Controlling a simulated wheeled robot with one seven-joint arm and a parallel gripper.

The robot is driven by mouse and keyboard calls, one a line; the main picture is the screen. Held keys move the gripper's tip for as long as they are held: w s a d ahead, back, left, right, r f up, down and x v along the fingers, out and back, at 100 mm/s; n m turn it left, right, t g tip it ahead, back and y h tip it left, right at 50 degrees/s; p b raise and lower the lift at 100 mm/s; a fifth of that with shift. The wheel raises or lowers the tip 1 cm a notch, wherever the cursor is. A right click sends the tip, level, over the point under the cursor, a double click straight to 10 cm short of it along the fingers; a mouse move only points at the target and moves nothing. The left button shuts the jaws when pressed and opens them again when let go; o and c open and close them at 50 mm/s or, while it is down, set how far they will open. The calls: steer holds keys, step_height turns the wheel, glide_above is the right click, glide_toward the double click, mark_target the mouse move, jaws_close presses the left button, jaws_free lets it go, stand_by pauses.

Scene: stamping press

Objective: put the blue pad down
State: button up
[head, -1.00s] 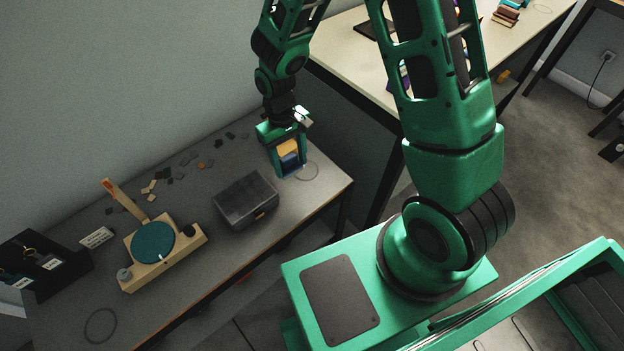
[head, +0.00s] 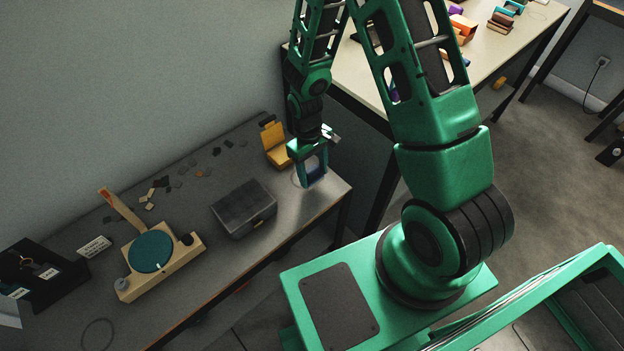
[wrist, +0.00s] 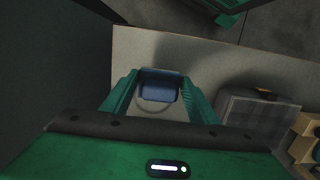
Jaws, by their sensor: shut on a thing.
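My gripper (head: 313,176) is over the right end of the dark workbench (head: 190,225), shut on the blue pad (head: 315,172). In the wrist view the pad (wrist: 160,87) shows as a dark blue block between the two green fingers. A thin ring mark (wrist: 152,106) on the bench lies partly behind the pad. I cannot tell whether the pad touches the bench top.
A dark lidded case (head: 243,208) sits left of my gripper; a yellow stand (head: 275,145) is behind it. The press with a teal disc (head: 151,251) and small scattered chips lie farther left. The bench's right edge is close to my gripper.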

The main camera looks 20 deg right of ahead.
mark_target(313, 180)
steer(key=shift+f, duration=2)
steer(key=shift+f, duration=0.1)
steer(key=o, duration=1.2)
steer(key=r, duration=0.4)
steer(key=w+r, duration=0.1)
steer(key=r, duration=0.7)
steer(key=shift+w+a+r, duration=0.15)
steer(key=shift+w, duration=0.15)
